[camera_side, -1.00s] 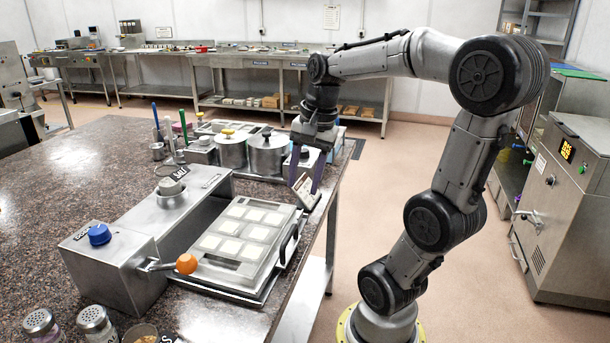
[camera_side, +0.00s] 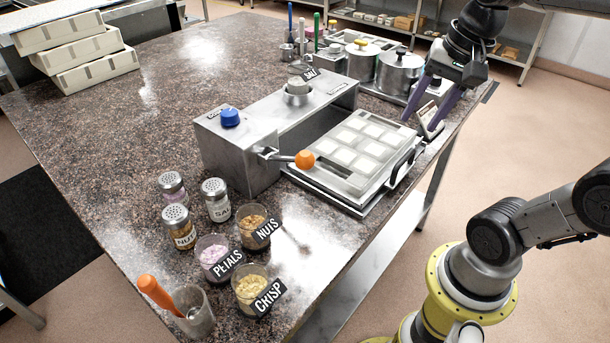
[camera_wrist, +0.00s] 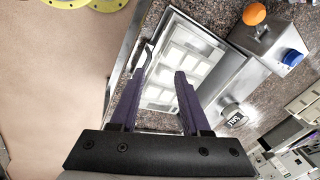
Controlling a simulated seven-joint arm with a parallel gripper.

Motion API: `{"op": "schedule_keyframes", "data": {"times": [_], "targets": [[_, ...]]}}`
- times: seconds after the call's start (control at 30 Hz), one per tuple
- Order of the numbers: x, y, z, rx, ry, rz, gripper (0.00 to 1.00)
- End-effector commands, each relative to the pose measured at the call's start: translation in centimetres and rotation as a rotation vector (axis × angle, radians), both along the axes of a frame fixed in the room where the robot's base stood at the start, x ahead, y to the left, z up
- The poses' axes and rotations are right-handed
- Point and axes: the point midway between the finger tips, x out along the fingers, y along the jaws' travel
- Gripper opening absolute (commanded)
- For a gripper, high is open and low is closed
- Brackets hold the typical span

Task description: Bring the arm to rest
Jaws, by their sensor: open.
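My gripper (camera_side: 432,104) is in the side view at the right edge of the stone-topped table, its two purple fingers pointing down and apart with nothing between them. In the wrist view my gripper (camera_wrist: 160,95) is also open and empty. Beyond its fingers in that view lies the mould tray (camera_wrist: 172,75) with pale square pieces in it. In the side view the mould tray (camera_side: 330,174) lies to the left of and nearer than my gripper. A small tilted display unit (camera_side: 430,118) stands by the fingers; I cannot tell whether they touch it.
A steel machine (camera_side: 240,160) with a blue knob and an orange-ended lever (camera_side: 305,159) stands left of the tray. Lidded pots (camera_side: 398,72) stand behind. Topping cups (camera_side: 252,285) and shakers are at the front. Stacked trays (camera_side: 85,62) sit at the far left. The table's left middle is clear.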

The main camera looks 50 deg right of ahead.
Motion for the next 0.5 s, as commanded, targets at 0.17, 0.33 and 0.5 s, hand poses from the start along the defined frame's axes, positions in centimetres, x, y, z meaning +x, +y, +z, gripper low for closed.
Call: {"op": "schedule_keyframes", "data": {"times": [0.17,0.33,0.5], "targets": [[-1.8,4.0,-1.2,-0.126,-0.085,0.407,0.47],[-3.3,5.8,-2.9,-0.268,-0.161,0.774,0.47],[-3.5,5.7,-4.1,-0.378,-0.184,0.982,0.47]]}}
